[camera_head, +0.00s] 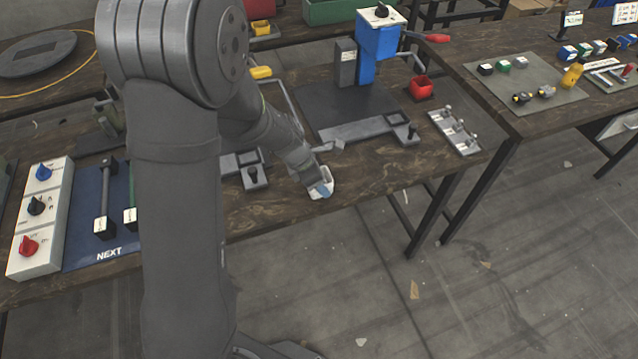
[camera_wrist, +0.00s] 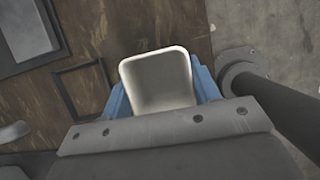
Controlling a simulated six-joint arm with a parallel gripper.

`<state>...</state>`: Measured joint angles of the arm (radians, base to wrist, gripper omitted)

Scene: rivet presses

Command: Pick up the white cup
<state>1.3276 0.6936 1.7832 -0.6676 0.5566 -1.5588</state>
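The white cup (camera_wrist: 158,82) is a squarish, hollow cup with rounded corners, and its opening faces the wrist camera. My gripper (camera_wrist: 162,92) has a blue finger on each side of it, close against its walls, and looks shut on it. In the head view the white cup (camera_head: 318,193) shows at the tip of my gripper (camera_head: 321,186), near the front edge of the bench. My wrist and fingers hide part of it there. I cannot tell whether its base touches the bench.
A metal strip with knobs (camera_head: 454,131) lies to the right. A control box with knobs (camera_head: 38,220) is at the left. Bare bench (camera_head: 385,165) lies right of the cup.

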